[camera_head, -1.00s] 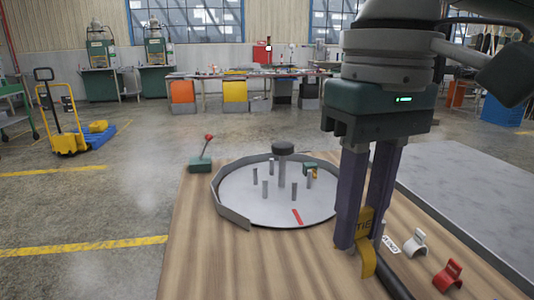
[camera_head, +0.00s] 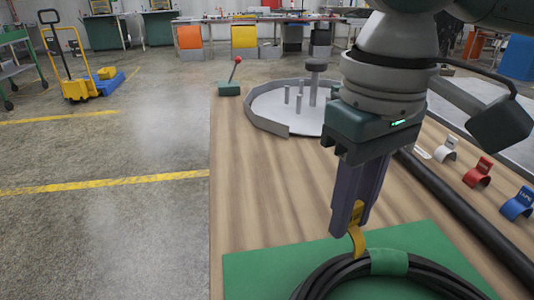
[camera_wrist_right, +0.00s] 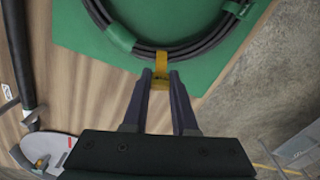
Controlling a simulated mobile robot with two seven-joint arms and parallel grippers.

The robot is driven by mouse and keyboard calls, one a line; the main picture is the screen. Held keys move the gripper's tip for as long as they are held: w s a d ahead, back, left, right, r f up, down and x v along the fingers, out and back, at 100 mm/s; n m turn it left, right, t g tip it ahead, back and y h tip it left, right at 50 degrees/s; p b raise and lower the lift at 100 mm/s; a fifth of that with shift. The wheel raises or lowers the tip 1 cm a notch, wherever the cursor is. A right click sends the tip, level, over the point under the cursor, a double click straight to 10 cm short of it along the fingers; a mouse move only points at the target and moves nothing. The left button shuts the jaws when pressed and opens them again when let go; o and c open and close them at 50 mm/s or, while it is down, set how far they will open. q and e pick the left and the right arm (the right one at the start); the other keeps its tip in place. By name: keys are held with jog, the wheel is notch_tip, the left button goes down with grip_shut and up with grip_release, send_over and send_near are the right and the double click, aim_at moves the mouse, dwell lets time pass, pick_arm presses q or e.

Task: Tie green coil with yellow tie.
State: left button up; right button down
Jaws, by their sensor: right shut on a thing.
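My right gripper (camera_head: 347,222) is shut on the yellow tie (camera_head: 357,238), which hangs below the fingertips. The tie also shows between the fingers in the right wrist view (camera_wrist_right: 160,72), its end at the edge of the coil. The coil is a ring of black hose (camera_head: 330,275) with green bands (camera_head: 389,262), lying on a green mat (camera_head: 250,265). The gripper is at the coil's far side in the head view. Whether the tie touches the hose I cannot tell. The near part of the coil is cut off by the frame. My left gripper is not in view.
A straight black bar or hose (camera_head: 465,210) runs along the table's right. Beside it are white (camera_head: 445,148), red (camera_head: 477,172) and blue (camera_head: 517,204) clips. A round grey tray (camera_head: 272,110) with pegs and a red-knobbed lever (camera_head: 232,78) stand behind. The table's left part is clear.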

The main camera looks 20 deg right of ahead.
jog(key=shift+r+p, duration=0.15)
jog(key=shift+p, duration=0.35)
jog(key=shift+f, duration=0.2)
jog(key=shift+f+b, duration=0.6)
jog(key=shift+f, duration=0.85)
jog(key=shift+f+p, duration=0.3)
jog(key=shift+f, duration=0.1)
jog(key=shift+f+p, duration=0.1)
jog(key=shift+p, duration=0.5)
jog(key=shift+f, duration=0.3)
